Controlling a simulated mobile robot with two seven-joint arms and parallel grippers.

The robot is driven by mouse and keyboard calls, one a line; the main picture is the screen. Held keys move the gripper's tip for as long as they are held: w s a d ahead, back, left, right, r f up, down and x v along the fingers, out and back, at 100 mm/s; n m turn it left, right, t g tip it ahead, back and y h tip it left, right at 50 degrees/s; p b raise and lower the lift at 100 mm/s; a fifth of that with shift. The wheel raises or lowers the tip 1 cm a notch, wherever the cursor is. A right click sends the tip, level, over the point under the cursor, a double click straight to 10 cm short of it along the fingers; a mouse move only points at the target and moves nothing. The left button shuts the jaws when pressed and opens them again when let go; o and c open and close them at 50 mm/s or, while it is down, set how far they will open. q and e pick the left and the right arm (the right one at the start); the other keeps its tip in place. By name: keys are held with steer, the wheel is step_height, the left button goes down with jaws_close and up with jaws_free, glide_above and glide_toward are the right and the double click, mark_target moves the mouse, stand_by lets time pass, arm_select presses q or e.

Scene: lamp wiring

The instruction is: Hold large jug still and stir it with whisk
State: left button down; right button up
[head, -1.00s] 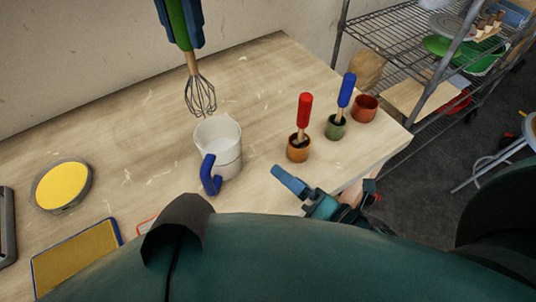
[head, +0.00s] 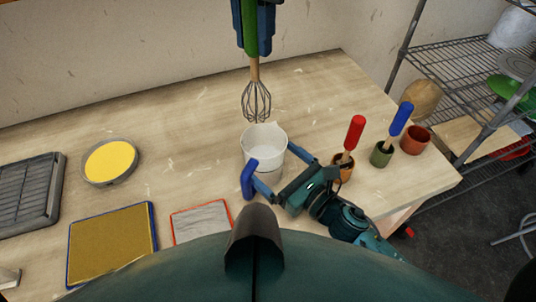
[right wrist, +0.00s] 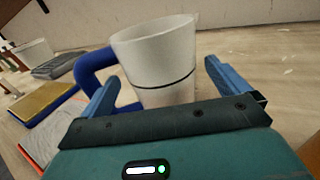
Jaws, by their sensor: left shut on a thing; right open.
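The large white jug (head: 264,155) stands upright on the wooden table, its blue handle towards me at the left. The whisk hangs wires down, above and just behind the jug's mouth. My right gripper (head: 279,170) is open at the near right side of the jug. In the right wrist view the jug (right wrist: 160,60) stands in front of the open right gripper (right wrist: 160,82), with the handle near the left finger. I cannot tell whether either finger touches it.
An orange pot (head: 344,172) with a red-handled brush stands close to my right arm. A green pot (head: 381,154) with a blue-handled brush and a red-brown pot (head: 415,140) stand further right. Flat trays (head: 112,243) and a yellow disc (head: 110,160) lie left.

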mark_target(251, 144)
steer(key=shift+x, duration=1.9)
steer(key=shift+c, duration=0.2)
steer(key=shift+s, duration=0.1)
steer(key=c, duration=1.3)
steer(key=o, duration=0.9)
steer(key=c, duration=0.5)
